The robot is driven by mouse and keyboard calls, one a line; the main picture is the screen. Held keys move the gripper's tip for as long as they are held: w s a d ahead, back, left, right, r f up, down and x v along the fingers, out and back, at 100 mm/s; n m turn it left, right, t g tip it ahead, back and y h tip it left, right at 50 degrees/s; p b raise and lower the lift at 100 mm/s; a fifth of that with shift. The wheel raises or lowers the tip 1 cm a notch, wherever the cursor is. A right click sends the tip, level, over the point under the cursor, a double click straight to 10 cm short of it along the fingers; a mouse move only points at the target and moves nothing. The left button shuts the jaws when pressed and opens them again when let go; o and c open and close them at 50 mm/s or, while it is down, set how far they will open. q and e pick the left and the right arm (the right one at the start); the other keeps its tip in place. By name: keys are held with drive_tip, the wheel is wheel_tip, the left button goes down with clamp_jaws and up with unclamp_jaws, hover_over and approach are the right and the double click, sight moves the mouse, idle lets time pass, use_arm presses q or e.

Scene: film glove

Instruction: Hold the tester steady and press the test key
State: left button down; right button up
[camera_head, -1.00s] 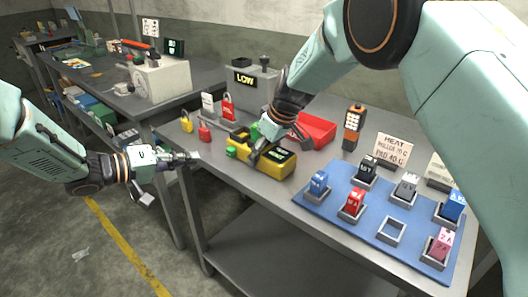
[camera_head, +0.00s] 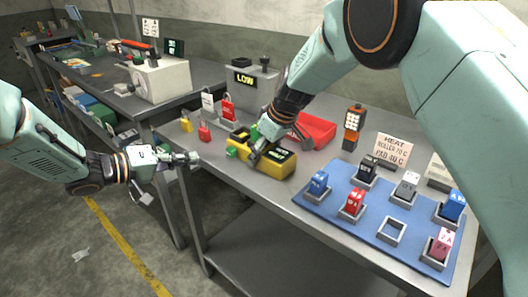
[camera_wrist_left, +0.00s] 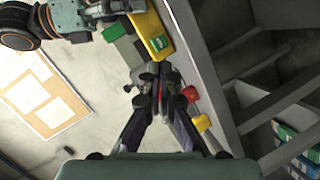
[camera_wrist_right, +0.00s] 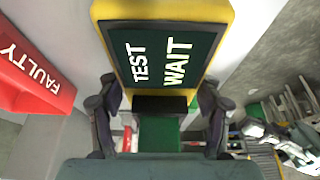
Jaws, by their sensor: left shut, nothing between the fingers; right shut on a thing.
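The yellow tester (camera_head: 270,168) lies on the grey table with its dark screen facing up. In the right wrist view the screen (camera_wrist_right: 162,58) reads TEST and WAIT. My right gripper (camera_head: 256,157) comes down from above and is shut on the tester. A green key (camera_head: 231,153) shows at the tester's left end; a green square on the yellow body also shows in the left wrist view (camera_wrist_left: 160,43). My left gripper (camera_head: 194,158) is shut and empty, left of the key and apart from it, near the table's edge.
A grey box reading LOW (camera_head: 245,78) and a red tray (camera_head: 316,130) stand behind the tester. A blue mat (camera_head: 340,208) with several coloured blocks lies to the right.

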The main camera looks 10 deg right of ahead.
sight(231, 152)
use_arm(q)
drive_tip(key=shift+r, duration=0.1)
idle(0.3)
drive_tip(key=shift+s+f+m+g+y, duration=0.1)
drive_tip(key=shift+s+f+m+y, duration=0.55)
drive_tip(key=shift+m, duration=2.55)
drive_tip(key=shift+s+f+m+g+y, duration=0.1)
drive_tip(key=shift+s+f+m+y, duration=0.55)
drive_tip(key=shift+m, duration=2.55)
drive_tip(key=shift+s+f+m+g+y, duration=0.2)
drive_tip(key=shift+m+y, duration=0.8)
drive_tip(key=shift+m, duration=2.2)
drive_tip(key=shift+w+d+f, duration=0.1)
drive_tip(key=shift+w+d, duration=0.8)
drive_tip(key=shift+d, duration=0.25)
drive_tip(key=shift+w+d+r, duration=0.1)
drive_tip(key=shift+w+d, duration=0.8)
drive_tip(key=shift+d, duration=0.25)
drive_tip(key=shift+w+d+f, duration=0.1)
drive_tip(key=shift+w+d, duration=0.8)
drive_tip(key=shift+d, duration=0.25)
drive_tip(key=shift+w+d, duration=0.3)
